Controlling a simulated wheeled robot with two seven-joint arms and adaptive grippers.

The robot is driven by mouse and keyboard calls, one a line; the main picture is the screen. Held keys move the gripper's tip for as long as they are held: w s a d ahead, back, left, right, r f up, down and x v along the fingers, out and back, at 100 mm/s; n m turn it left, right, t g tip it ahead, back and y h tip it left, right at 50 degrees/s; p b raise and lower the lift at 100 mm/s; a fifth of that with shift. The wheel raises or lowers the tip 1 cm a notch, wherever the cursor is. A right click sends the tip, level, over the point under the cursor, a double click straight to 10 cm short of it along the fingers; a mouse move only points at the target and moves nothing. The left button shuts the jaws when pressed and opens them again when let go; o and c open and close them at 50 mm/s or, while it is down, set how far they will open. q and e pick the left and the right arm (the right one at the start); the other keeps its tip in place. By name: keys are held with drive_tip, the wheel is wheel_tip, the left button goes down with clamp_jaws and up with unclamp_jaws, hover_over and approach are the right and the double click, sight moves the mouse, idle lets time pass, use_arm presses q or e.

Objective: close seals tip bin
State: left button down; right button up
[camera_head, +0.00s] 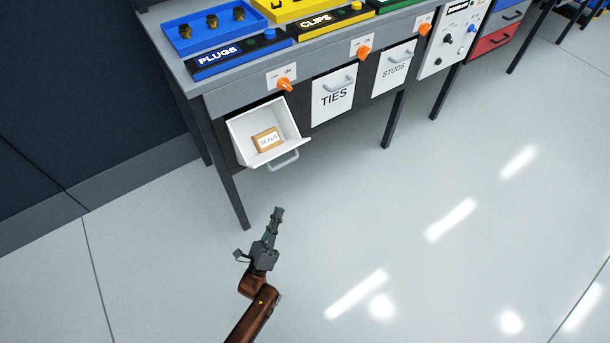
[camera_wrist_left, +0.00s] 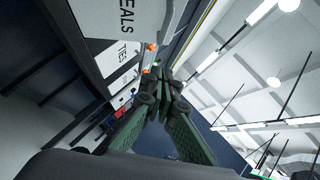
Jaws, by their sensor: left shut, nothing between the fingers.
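The seals bin (camera_head: 243,128) is a white tip bin under the bench at the left. It is tilted open, with its grey handle (camera_head: 284,160) low on the front. A small brown box (camera_head: 267,139) labelled SEALS lies inside. In the left wrist view the bin's white front (camera_wrist_left: 92,22) shows part of its label, with the handle (camera_wrist_left: 170,22) beside it. My left gripper (camera_head: 278,211) is shut and empty, in front of and below the bin, apart from the handle. It also shows in the left wrist view (camera_wrist_left: 164,76). My right gripper is not in view.
The ties bin (camera_head: 333,97) and studs bin (camera_head: 392,68) are shut, to the right. Orange knobs (camera_head: 285,85) sit above the bins. A bench leg (camera_head: 232,195) stands left of my gripper. Coloured trays (camera_head: 215,40) are on the bench top. The floor in front is clear.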

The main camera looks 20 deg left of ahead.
use_arm(q)
drive_tip(key=s+a+r+b+x, duration=0.1)
drive_tip(key=b+x, duration=0.2)
drive_tip(key=x, duration=0.9)
drive_tip(key=shift+w+a+r, duration=0.2)
drive_tip(key=shift+a+r, duration=0.2)
drive_tip(key=shift+a, duration=0.2)
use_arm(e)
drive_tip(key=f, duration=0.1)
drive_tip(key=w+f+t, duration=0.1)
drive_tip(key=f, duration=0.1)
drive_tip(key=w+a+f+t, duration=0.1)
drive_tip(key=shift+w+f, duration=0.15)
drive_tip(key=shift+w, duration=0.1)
